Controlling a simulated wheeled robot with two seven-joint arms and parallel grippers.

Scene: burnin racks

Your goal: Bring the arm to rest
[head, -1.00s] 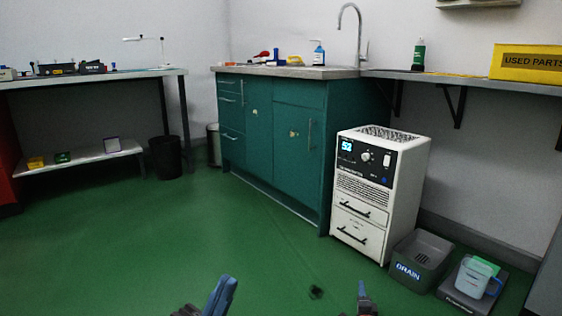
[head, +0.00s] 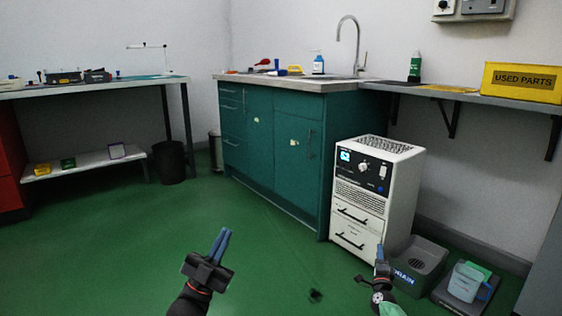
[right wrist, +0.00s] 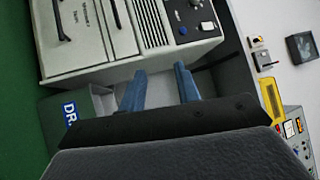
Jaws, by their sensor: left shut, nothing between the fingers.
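My left gripper (head: 223,234) is over the green floor at the lower middle of the head view. Its blue fingers are together, with nothing between them. My right gripper (head: 381,248) is further right in the head view, in front of the white cabinet unit's lower right edge. In the right wrist view its two blue fingers (right wrist: 160,76) stand apart with an empty gap between them. Neither gripper appears to touch anything.
The white unit (head: 400,190) with two drawers stands beside the teal sink cabinet (head: 270,140). A grey DRAIN bin (head: 428,262) and a scale with a jug (head: 466,282) sit on the floor at right.

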